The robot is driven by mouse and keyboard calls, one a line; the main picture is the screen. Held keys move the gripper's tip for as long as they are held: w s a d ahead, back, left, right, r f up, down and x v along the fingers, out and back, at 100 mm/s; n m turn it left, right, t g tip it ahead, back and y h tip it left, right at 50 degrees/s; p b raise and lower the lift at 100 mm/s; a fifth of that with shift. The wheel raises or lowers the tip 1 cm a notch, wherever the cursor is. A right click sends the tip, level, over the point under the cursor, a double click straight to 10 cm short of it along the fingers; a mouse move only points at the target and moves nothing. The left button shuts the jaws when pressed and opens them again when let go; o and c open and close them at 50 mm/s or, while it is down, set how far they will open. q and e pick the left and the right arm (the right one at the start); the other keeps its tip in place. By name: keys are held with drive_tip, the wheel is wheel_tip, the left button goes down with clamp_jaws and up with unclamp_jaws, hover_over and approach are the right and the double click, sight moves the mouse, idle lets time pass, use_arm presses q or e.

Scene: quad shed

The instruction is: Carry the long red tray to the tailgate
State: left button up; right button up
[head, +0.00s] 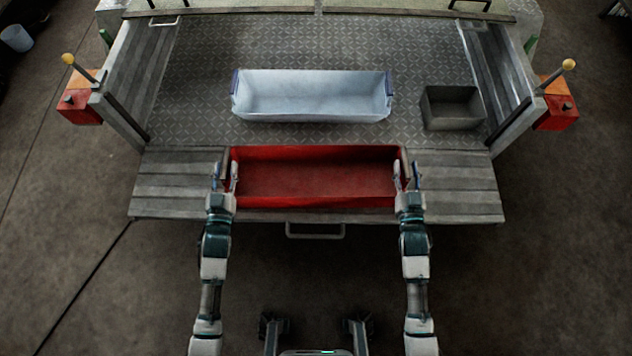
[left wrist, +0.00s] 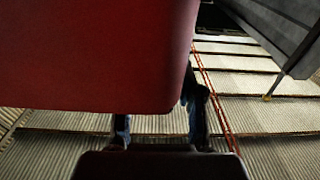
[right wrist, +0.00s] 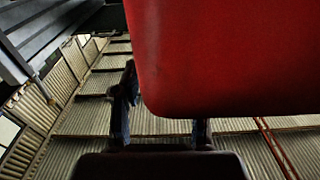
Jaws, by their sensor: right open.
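The long red tray (head: 315,202) is over the middle of the lowered wooden tailgate (head: 460,195), its long side parallel to the tailgate's front edge. It looks level and empty; I cannot tell whether its bottom touches the boards. My left gripper (head: 226,176) is at the tray's left end, fingers apart on either side of the end wall. My right gripper (head: 405,176) is open at the right end, fingers likewise astride the wall. The tray's red underside or wall fills much of the left wrist view (left wrist: 100,55) and right wrist view (right wrist: 230,55).
A pale blue-white bin (head: 315,105) stands on the metal bed (head: 200,90) behind the tray. A small grey box (head: 452,108) stands to its right. Side walls and red boxes (head: 80,105) with yellow-knobbed levers flank the bed. Bare tailgate boards show on both sides of the tray.

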drive_tip(key=shift+s, duration=0.35)
use_arm(q)
drive_tip(key=s, duration=1.2)
drive_tip(key=shift+f, duration=0.4)
use_arm(e)
drive_tip(key=s, duration=1.1)
drive_tip(key=shift+f, duration=0.35)
use_arm(q)
drive_tip(key=shift+a, duration=0.1)
use_arm(e)
drive_tip(key=shift+s+a+r, duration=0.1)
use_arm(q)
wheel_tip(320, 180, up, 7)
drive_tip(key=p, duration=0.7)
use_arm(e)
wheel_tip(320, 180, up, 13)
drive_tip(key=w+t, duration=0.1)
drive_tip(key=shift+w+t, duration=0.15)
drive_tip(key=shift+t, duration=0.15)
use_arm(q)
drive_tip(key=shift+w, duration=0.1)
